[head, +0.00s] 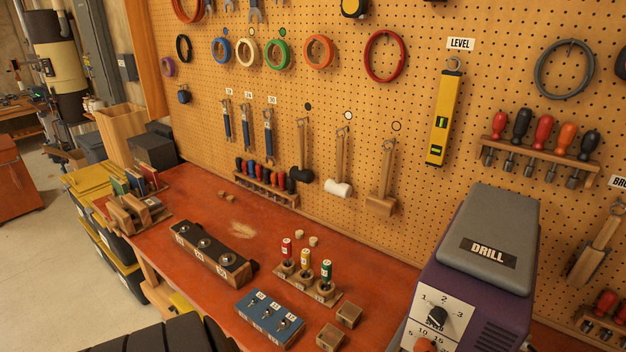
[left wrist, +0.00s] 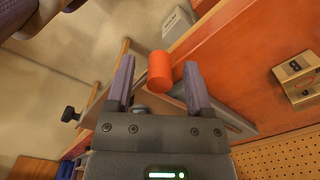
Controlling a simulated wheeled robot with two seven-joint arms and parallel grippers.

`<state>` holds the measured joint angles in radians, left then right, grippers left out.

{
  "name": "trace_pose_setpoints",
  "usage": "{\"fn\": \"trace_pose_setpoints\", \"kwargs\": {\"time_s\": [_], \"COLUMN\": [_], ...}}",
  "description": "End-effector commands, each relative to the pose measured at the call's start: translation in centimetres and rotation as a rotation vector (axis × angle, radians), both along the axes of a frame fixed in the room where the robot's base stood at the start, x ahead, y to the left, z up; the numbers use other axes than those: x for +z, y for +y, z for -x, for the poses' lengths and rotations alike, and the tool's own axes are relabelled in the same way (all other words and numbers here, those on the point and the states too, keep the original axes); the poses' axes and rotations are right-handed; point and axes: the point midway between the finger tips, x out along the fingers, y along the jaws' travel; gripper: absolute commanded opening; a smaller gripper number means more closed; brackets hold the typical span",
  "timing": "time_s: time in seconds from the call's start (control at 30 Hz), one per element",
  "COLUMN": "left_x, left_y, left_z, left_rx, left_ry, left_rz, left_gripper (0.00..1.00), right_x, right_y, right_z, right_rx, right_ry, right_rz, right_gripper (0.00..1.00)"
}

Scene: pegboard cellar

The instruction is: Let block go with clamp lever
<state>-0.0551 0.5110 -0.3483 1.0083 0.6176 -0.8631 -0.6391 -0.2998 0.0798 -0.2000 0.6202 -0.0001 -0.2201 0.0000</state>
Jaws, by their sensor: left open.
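In the left wrist view my left gripper (left wrist: 158,76) is open, with its two purple fingers on either side of an orange cylindrical knob (left wrist: 160,71). The knob sits between the fingertips, a little nearer the left one at its upper end; I cannot tell if either finger touches it. I cannot make out the lever arm under the knob, as the gripper covers that area. A wooden block marked B (left wrist: 297,78) lies on the red bench to the right. The clamp jaws cannot be told apart. Neither gripper shows in the head view.
The red bench (head: 190,195) holds a dark-topped wooden rack (head: 212,252), a blue box with switches (head: 269,318), a stand with several coloured tubes (head: 307,283) and a purple drill (head: 480,265). A pegboard (head: 330,85) with tools rises behind.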

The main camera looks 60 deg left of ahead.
Motion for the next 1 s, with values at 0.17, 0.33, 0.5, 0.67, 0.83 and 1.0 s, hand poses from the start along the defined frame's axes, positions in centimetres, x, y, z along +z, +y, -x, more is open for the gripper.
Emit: {"fn": "trace_pose_setpoints", "kwargs": {"time_s": [0.17,0.33,0.5,0.67,0.83,1.0], "left_x": [3.1,7.2,9.6,9.9,9.9,9.9], "left_y": [0.1,0.1,0.0,0.0,0.0,-0.3], "left_z": [0.0,0.0,0.0,0.0,0.0,0.0], "left_rx": [-0.003,-0.003,-0.002,0.0,0.0,-0.001], "left_ry": [-0.002,-0.001,0.0,0.0,0.001,0.0], "left_rz": [-0.001,-0.002,-0.001,-0.001,-0.001,0.003], "left_gripper": [0.67,0.67,0.67,0.67,0.67,0.67], "right_x": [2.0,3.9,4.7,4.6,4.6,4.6], "right_y": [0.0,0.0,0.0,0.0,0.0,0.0], "right_z": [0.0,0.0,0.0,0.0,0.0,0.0], "right_rx": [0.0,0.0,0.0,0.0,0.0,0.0], "right_ry": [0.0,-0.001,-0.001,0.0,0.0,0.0], "right_rz": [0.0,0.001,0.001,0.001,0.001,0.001], "right_gripper": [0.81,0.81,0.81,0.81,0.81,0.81]}}
